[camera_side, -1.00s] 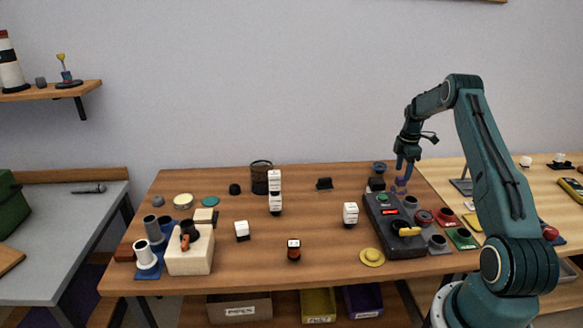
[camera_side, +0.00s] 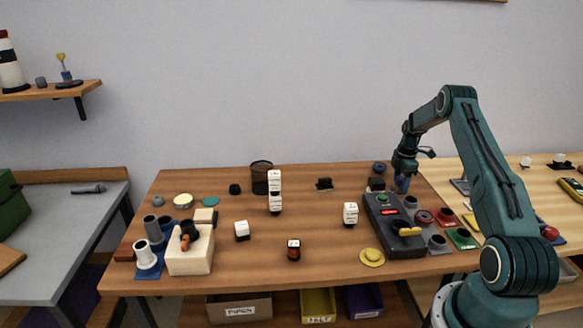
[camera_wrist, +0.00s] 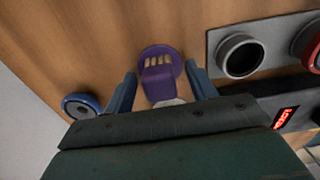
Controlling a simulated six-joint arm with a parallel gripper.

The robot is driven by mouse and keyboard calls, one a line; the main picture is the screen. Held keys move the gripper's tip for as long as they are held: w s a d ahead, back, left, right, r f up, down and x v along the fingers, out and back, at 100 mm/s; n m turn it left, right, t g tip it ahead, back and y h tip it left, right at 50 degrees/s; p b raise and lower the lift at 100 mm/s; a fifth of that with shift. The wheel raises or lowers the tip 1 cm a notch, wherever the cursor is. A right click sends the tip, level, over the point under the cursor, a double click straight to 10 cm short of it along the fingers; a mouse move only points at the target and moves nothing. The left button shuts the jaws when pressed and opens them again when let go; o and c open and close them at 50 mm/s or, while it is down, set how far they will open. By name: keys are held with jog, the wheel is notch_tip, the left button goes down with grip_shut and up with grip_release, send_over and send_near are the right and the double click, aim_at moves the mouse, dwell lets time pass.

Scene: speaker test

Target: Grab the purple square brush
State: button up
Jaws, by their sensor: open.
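The purple brush (camera_wrist: 158,80) shows in the wrist view as a purple block with a row of tan bristles, over a round purple base. My gripper (camera_wrist: 162,78) is open, with one blue-green finger on each side of the brush. I cannot tell whether either finger touches it. In the side view my gripper (camera_side: 401,184) is low at the table's back right, behind the dark control box. It largely hides the brush there.
The control box (camera_side: 386,215) with a red display stands just in front of my gripper. A blue-rimmed round cup (camera_wrist: 81,106) is close on the left in the wrist view. A grey-framed dark ring (camera_wrist: 240,55) is on the right. The table's middle holds white blocks (camera_side: 275,190).

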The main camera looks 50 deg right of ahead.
aim_at(402, 178)
jog(key=c, duration=1.1)
jog(key=shift+o, duration=0.2)
jog(key=shift+r, duration=0.15)
notch_tip(402, 178, up, 20)
dwell(0.5)
